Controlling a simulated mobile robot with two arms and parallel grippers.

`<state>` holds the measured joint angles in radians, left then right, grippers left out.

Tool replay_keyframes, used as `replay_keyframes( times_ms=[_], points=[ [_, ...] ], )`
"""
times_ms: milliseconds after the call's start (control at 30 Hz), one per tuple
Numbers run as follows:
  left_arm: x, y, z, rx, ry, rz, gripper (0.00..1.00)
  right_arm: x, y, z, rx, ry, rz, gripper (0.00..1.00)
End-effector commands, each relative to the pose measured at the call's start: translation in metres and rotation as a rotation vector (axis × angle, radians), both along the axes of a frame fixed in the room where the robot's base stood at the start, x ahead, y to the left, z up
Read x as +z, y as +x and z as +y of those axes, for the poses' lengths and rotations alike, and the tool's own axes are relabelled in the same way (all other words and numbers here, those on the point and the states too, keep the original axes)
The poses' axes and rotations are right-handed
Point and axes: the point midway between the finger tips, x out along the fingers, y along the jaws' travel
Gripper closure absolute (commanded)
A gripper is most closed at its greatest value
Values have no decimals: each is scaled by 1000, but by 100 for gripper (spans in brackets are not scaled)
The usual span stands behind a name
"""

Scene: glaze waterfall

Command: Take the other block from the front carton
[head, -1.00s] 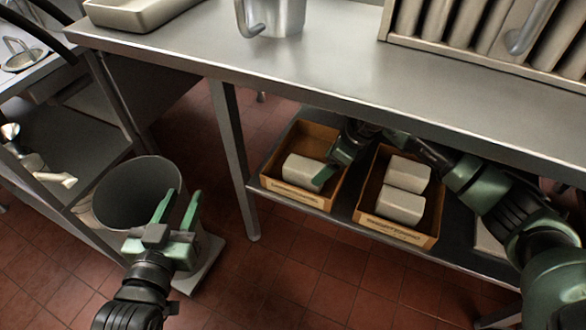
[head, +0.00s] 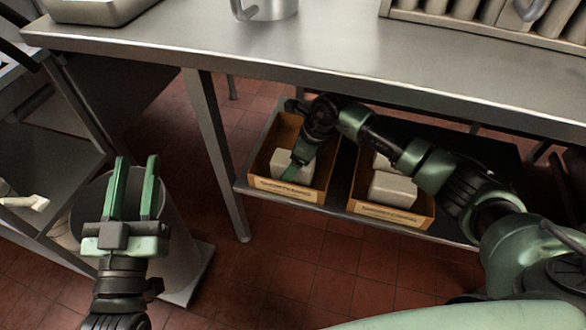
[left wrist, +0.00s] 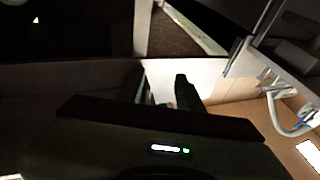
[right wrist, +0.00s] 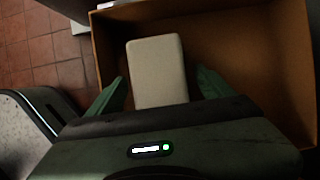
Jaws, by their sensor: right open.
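Two cartons stand on the shelf under the table. The left carton (head: 258,186) holds one whitish block (head: 293,165); the right carton (head: 390,213) holds two blocks (head: 392,188), partly hidden by my right arm. My right gripper (head: 297,165) reaches down into the left carton at its block. In the right wrist view the block (right wrist: 157,72) lies between the open green fingers (right wrist: 160,92), with a gap visible on the finger sides. My left gripper (head: 133,190) is raised over the grey bin, its fingers parallel, apart and empty; they show dark in the left wrist view (left wrist: 160,92).
A grey bin (head: 180,240) stands on the floor at left, behind my left gripper. The steel table (head: 330,60) overhangs the shelf, and its leg (head: 215,150) stands left of the cartons. A rack (head: 480,25) stands on the table.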

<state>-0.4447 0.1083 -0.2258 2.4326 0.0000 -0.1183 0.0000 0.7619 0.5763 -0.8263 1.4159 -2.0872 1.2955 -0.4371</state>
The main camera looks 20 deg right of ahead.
Motion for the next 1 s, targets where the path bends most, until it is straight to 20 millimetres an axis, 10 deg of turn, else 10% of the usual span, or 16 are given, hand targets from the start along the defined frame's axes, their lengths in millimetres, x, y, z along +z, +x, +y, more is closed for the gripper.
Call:
replay_keyframes(
  times_ms=[300,1000],
  points=[
    [36,-15,-1,-13,-57,-204,64,-23,5,7,0,1,-1,18],
    [40,-17,-1,-13,-63,-225,64,-24,5,7,1,-1,-1,18]
  ],
)
